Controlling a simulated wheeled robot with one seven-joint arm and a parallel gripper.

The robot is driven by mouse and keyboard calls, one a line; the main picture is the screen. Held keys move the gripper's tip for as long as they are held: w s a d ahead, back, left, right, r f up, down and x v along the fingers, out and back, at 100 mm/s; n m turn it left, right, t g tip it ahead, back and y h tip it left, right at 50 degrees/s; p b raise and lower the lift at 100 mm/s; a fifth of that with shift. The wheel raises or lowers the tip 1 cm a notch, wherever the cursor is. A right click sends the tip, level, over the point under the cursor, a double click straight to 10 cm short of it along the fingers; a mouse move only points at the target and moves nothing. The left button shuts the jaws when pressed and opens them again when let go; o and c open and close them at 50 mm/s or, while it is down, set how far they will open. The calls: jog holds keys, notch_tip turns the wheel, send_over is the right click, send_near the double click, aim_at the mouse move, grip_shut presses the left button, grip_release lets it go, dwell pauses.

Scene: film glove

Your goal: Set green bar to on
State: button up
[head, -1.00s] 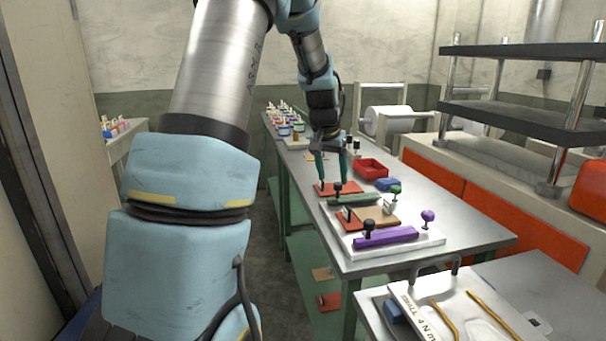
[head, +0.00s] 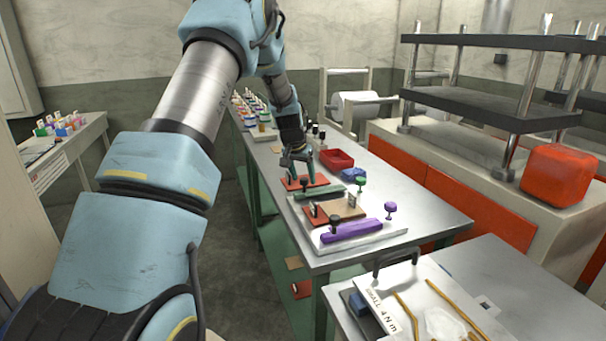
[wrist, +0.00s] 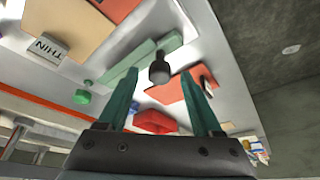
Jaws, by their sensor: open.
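The green bar (head: 319,191) lies on the white board on the table, with a black knob (head: 304,182) standing near its left end. In the wrist view the green bar (wrist: 122,72) runs diagonally behind the black knob (wrist: 159,69). A green round knob (head: 360,181) stands at the bar's right; it also shows in the wrist view (wrist: 82,97). My gripper (head: 299,177) is open above the bar's left end. In the wrist view its teal fingers (wrist: 160,82) are spread to either side of the black knob; contact cannot be told. No readable "on" mark shows.
A purple bar (head: 352,230) with its own black knob and a purple knob (head: 390,208) lies nearer on the board. A tan plate (head: 345,206), orange-red plates, a red tray (head: 336,160) and a blue block (head: 354,175) are close by. The steel table (head: 440,209) is clear at right.

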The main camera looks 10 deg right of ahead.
jog(key=shift+w+d+f, duration=0.1)
jog(key=shift+d+f, duration=0.05)
jog(key=shift+f, duration=0.25)
grip_shut()
dwell(0.4)
